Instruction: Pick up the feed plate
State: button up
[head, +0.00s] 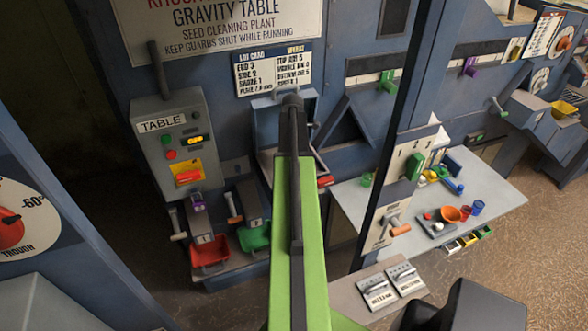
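I cannot tell for sure which thing is the feed plate. Two small pale plates with dark lettering, one on the left (378,293) and one on the right (405,279), lie side by side on a grey ledge (348,300) at the bottom right of centre. Their lettering is too small to read surely. My green arm reaches up the middle of the head view, left of these plates and apart from them in the picture. It ends in a dark rounded part before the blue machine. No gripper fingers can be made out.
A grey TABLE control box (176,140) stands left, with red (210,250) and green (255,236) bins below. A dark post (409,90) rises right of my arm. A pale bench (490,200) at right holds small coloured parts. Brown floor is open at lower right.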

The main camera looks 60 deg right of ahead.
grip_shut()
dwell(1.2)
